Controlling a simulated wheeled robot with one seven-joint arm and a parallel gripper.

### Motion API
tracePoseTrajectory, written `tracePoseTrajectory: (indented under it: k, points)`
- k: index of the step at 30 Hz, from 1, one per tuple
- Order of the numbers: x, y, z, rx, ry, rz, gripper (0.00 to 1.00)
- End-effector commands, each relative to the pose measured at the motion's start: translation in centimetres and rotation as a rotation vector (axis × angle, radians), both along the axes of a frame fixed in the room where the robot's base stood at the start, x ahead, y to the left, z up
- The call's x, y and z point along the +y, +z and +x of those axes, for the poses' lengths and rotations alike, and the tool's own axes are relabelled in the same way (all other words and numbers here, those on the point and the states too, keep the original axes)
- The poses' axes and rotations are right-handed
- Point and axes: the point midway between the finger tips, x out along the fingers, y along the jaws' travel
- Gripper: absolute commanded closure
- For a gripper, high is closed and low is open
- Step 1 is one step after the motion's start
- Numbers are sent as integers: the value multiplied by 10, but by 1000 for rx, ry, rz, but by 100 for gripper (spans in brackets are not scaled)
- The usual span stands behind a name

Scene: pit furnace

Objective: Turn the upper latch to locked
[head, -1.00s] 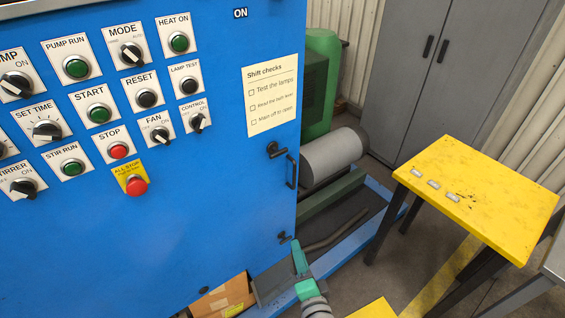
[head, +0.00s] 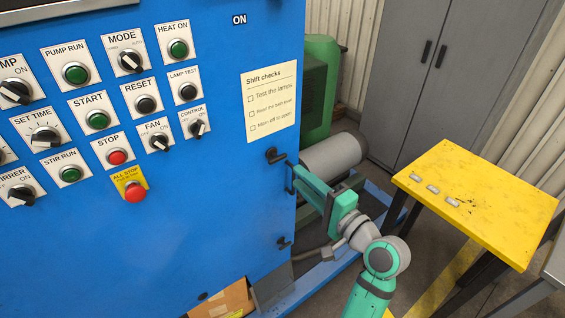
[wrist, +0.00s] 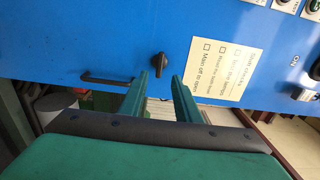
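The upper latch (head: 275,155) is a small black turn handle on the blue cabinet's right side, below the paper note. In the head view its lever lies roughly level, pointing to the cabinet's right edge. It also shows in the wrist view (wrist: 158,63), just beyond the fingertips and slightly left of the gap. My gripper (head: 299,171) is at the cabinet's right edge, right of and slightly below the latch. In the wrist view my gripper (wrist: 167,77) is open, with nothing between its two green fingers. A lower latch (head: 284,242) sits further down the same edge.
A black door handle (head: 289,178) stands out beside the fingers. The paper note (head: 269,100) and several knobs and buttons are on the panel. A yellow table (head: 480,200) stands to the right, and a grey cylinder (head: 335,152) lies behind the cabinet edge.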

Motion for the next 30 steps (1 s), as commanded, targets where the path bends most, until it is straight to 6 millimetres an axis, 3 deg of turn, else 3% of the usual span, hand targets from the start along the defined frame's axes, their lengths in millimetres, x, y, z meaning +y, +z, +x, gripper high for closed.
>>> tracePoseTrajectory:
  k: [9, 15, 28, 30]
  points:
    - [34, 0, 46, -1, 1, -2, 70]
    - [48, 0, 65, -1, 0, -2, 70]
    - [53, 0, 72, -1, -2, -2, 70]
    - [52, 0, 72, -1, -2, -2, 85]
